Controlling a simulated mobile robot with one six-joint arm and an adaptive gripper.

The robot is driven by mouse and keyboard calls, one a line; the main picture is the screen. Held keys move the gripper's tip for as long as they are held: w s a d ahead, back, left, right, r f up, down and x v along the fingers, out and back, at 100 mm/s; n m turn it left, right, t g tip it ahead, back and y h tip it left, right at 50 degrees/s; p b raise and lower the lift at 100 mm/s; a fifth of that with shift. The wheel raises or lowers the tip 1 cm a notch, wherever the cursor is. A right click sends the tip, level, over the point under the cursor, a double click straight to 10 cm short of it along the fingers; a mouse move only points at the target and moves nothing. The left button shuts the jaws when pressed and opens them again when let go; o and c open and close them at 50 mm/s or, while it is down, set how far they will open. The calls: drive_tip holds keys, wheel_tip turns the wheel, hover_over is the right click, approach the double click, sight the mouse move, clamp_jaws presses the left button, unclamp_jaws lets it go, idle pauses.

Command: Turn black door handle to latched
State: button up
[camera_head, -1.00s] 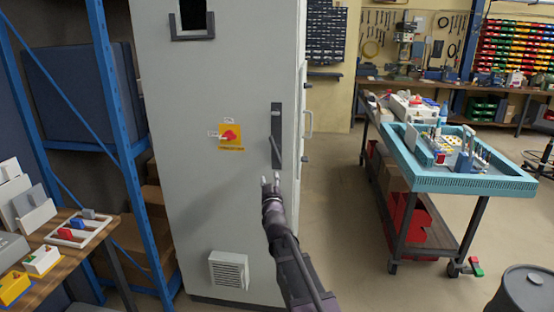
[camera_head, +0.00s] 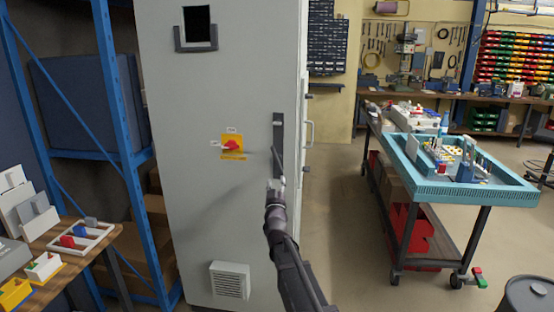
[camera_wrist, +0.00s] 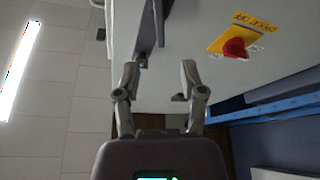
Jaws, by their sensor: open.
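The black door handle (camera_head: 278,140) is a dark upright plate with a lever on the front of a grey cabinet (camera_head: 200,190). The lever slants down to the right, off the line of its plate. In the wrist view the handle (camera_wrist: 159,22) shows above and ahead of the fingers, apart from them. My gripper (camera_head: 276,182) is at the lower end of the handle in the head view; whether it touches is hidden there. In the wrist view my gripper (camera_wrist: 157,85) is open, with nothing between its fingers.
A red rotary switch on a yellow plate (camera_head: 232,146) sits left of the handle. A blue shelf rack (camera_head: 125,150) and a wooden bench (camera_head: 60,255) stand to the left. A teal-topped cart (camera_head: 460,190) stands to the right, with open floor before it.

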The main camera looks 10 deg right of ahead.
sight(276, 160)
drive_tip(key=p+x, duration=0.4)
drive_tip(key=x, duration=0.8)
drive_tip(key=shift+s, duration=0.1)
clamp_jaws()
